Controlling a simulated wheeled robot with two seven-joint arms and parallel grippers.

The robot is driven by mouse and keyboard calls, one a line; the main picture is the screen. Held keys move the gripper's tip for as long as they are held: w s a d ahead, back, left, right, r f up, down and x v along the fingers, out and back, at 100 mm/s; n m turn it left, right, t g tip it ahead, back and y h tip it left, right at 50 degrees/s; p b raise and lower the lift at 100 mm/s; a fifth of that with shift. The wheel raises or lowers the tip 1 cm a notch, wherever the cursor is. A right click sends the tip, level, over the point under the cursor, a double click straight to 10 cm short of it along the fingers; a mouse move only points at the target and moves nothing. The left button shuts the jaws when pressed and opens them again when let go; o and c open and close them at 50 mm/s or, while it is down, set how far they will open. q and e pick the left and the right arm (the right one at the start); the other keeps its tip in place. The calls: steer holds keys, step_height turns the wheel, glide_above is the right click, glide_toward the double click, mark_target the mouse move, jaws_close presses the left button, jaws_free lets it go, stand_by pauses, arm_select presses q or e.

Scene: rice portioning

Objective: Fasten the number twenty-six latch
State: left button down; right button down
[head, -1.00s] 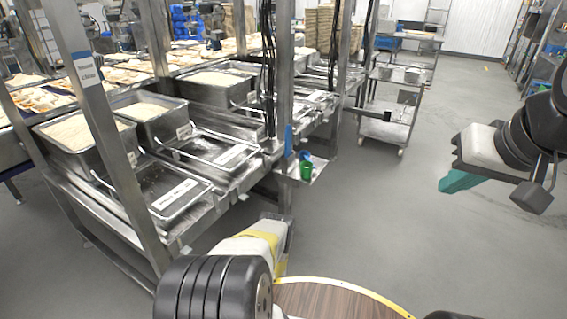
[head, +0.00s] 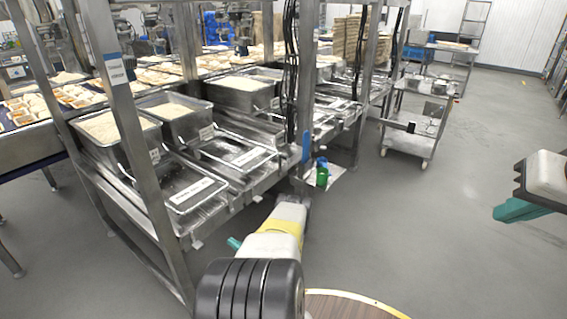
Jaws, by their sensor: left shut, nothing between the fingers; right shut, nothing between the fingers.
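I cannot pick out a latch numbered twenty-six; the labels on the metal rack are too small to read. The rack (head: 160,240) stands at left and centre, with a white-labelled metal tray (head: 178,183) on its near side. My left gripper (head: 235,243) is mostly hidden by its own arm; a teal fingertip shows low in front of the rack, apart from the trays. My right gripper (head: 522,208), with teal fingers, is shut and empty over open floor at the right edge.
Deep metal bins of rice (head: 118,137) sit on the rack, and an upright post (head: 128,115) stands before them. A green cup (head: 322,178) is on a small ledge. A metal cart (head: 412,130) stands behind. The floor at right is clear.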

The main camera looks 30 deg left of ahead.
arm_select(q)
steer(key=w+r+n+g+h, duration=0.25)
steer(key=r+n+g, duration=0.2)
steer(key=r, duration=0.65)
steer(key=w+r+n+g+h, duration=0.1)
steer(key=r+n+g+h, duration=0.3)
steer(key=r, duration=0.6)
steer(key=s+d+r+n+t+h, duration=0.3)
steer(key=d+r+n+h, duration=0.4)
steer(key=d+r, duration=0.6)
steer(key=shift+r, duration=1.95)
steer(key=s+d+r+n+t+h, duration=0.1)
steer(key=s+d+r+t+h, duration=0.2)
steer(key=d, duration=0.5)
steer(key=s+d+r+n+t+h, duration=0.1)
steer(key=s+d+r+t+h, duration=0.2)
steer(key=d+r, duration=0.5)
steer(key=s+d+r+n+t+h, duration=0.1)
steer(key=s+d+r+t+h, duration=0.2)
steer(key=s+d+r+t, duration=0.2)
steer(key=s+d, duration=0.1)
steer(key=d, duration=0.2)
steer(key=shift+s+d+r, duration=0.15)
steer(key=shift+s+d, duration=0.1)
steer(key=shift+s, duration=0.1)
steer(key=shift+n, duration=0.25)
